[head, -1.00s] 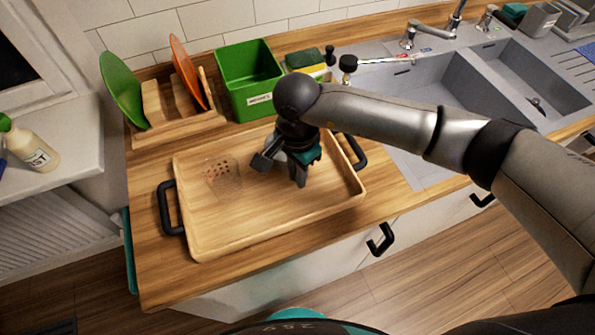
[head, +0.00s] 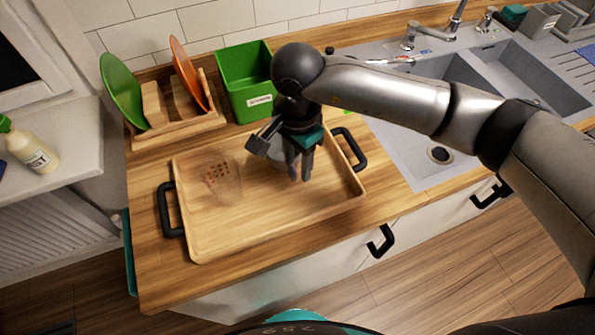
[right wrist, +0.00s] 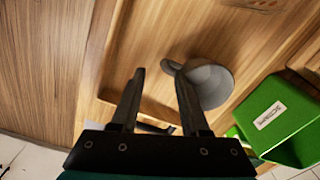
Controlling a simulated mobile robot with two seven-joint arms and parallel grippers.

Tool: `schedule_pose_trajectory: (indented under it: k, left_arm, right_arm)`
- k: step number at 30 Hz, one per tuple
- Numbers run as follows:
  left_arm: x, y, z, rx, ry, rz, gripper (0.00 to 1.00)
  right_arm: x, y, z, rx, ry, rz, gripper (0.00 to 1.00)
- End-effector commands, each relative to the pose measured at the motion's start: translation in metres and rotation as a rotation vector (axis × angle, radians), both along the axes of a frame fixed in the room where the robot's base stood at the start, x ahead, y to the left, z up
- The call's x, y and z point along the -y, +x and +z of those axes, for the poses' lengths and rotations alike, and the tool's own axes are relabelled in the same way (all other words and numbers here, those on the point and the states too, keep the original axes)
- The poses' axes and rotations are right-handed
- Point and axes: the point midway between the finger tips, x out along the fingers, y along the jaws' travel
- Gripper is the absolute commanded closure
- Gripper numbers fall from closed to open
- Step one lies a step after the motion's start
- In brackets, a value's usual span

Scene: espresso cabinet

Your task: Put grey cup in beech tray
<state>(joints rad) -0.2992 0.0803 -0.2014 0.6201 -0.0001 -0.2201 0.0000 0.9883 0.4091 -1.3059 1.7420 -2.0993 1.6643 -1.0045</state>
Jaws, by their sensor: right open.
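The grey cup (right wrist: 214,84) lies in the beech tray in the right wrist view, its handle pointing left. In the head view the cup (head: 276,154) is mostly hidden behind my right gripper (head: 300,176). The beech tray (head: 240,242), with black handles, rests on the wooden counter. My right gripper is open above the tray's right half. In the right wrist view the gripper (right wrist: 160,88) has nothing between its fingers, and the cup is beside the right-hand finger. I cannot tell whether they touch. My left gripper is not in view.
A clear patterned glass (head: 221,178) stands in the tray's left half. Behind the tray are a wooden rack (head: 180,124) with green and orange plates and a green bin (head: 249,82). The sink (head: 445,75) is at the right. The tray's front middle is clear.

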Motion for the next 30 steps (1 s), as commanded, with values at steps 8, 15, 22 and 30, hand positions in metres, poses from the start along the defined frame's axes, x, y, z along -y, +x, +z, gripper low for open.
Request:
schedule_pose_trajectory:
  k: [8,15,22,30]
  left_arm:
    - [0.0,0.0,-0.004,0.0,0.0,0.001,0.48]
    - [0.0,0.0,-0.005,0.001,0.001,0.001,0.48]
    - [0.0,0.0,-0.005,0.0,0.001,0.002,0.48]
    - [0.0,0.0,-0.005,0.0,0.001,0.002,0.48]
  right_arm:
    - [0.0,0.0,0.056,0.003,0.001,0.0,0.55]
    - [0.0,-0.001,0.073,-0.001,0.0,0.0,0.55]
    - [0.0,-0.001,0.073,-0.001,0.0,0.0,0.55]
    - [-0.001,-0.001,0.073,-0.002,0.003,0.0,0.55]
